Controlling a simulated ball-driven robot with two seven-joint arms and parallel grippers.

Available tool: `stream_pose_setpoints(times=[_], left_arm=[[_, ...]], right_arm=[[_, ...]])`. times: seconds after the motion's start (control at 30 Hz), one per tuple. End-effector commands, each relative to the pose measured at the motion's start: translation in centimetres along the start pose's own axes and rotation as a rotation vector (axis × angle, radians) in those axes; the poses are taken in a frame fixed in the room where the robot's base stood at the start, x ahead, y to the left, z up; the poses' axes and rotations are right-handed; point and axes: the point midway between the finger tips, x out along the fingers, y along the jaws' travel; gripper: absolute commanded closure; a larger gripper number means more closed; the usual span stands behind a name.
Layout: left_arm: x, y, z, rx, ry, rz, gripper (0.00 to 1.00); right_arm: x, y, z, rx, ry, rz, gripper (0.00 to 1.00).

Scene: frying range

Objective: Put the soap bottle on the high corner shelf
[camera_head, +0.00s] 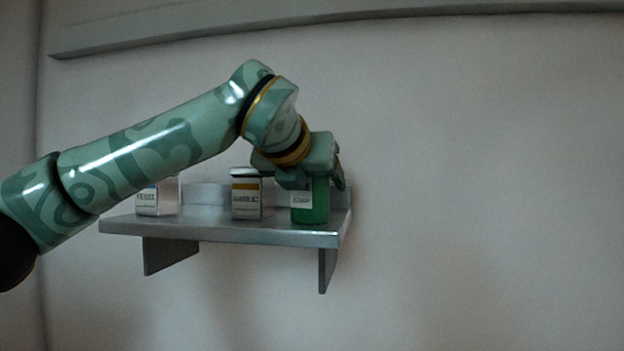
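The green soap bottle (315,203) with a white label stands upright at the right end of the metal shelf (215,228). Its base appears to touch the shelf top. My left gripper (318,182) is over the bottle from above and hides its upper part. The fingers are around the bottle's top, but whether they press on it cannot be made out. My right gripper is not in view.
Another white box (148,201) stands near the left end, partly behind my arm. A ledge (330,18) runs along the wall above. The wall at right is clear.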

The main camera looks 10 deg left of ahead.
Motion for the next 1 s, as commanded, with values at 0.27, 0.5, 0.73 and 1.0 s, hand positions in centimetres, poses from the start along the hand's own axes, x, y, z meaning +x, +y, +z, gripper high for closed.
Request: stream_pose_setpoints(times=[0.27,0.5,0.73,1.0], left_arm=[[0.0,0.0,0.1,0.000,0.000,0.000,0.23],[-2.2,0.1,0.1,0.000,-0.005,0.000,0.23],[-7.7,0.0,0.1,0.000,-0.005,0.001,0.23],[-11.7,0.0,0.2,0.000,-0.002,0.001,0.23]], right_arm=[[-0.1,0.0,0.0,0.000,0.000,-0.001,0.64],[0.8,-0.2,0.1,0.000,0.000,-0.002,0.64],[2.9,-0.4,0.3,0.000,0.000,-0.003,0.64],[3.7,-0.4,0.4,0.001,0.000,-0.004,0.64]])
